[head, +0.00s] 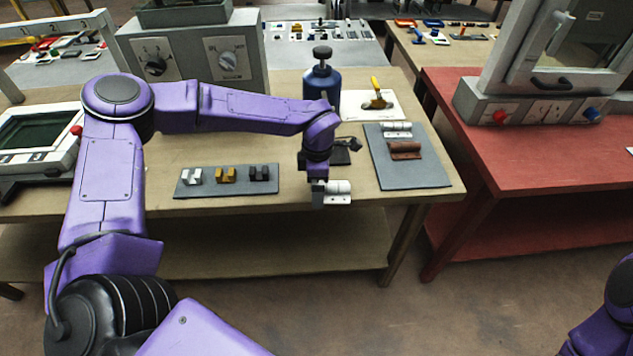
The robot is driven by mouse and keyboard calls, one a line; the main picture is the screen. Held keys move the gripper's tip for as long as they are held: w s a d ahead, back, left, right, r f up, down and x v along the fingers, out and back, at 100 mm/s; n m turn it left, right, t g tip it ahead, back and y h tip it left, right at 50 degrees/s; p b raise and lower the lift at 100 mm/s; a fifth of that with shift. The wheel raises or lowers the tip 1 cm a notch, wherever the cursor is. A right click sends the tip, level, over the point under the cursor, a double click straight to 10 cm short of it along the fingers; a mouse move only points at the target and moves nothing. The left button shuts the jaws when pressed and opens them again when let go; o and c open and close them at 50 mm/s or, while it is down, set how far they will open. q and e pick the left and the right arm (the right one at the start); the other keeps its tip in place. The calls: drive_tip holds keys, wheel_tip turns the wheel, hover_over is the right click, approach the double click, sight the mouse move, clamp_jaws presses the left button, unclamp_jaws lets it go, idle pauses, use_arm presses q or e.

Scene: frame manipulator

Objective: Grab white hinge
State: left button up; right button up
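The white hinge (339,187) is at the fingers of my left gripper (319,193), just past the front edge of the wooden table. The gripper appears shut on it; the fingers partly hide its left end. Another pale, silvery hinge (397,127) lies at the back of the grey mat (415,176) on the table's right side. A brown hinge (405,150) lies in front of it, and the front part of the mat is bare. My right gripper is out of view; only part of my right arm shows at the bottom right.
A blue bottle (322,82) stands behind my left wrist. A yellow-handled tool (377,95) lies on a white sheet behind the mat. A grey tray (228,188) with three small blocks sits left of the gripper. A red table (545,165) stands at right.

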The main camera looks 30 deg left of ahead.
use_arm(q)
wheel_tip(320, 180, up, 11)
drive_tip(key=b, duration=0.1)
drive_tip(key=shift+f, duration=0.2)
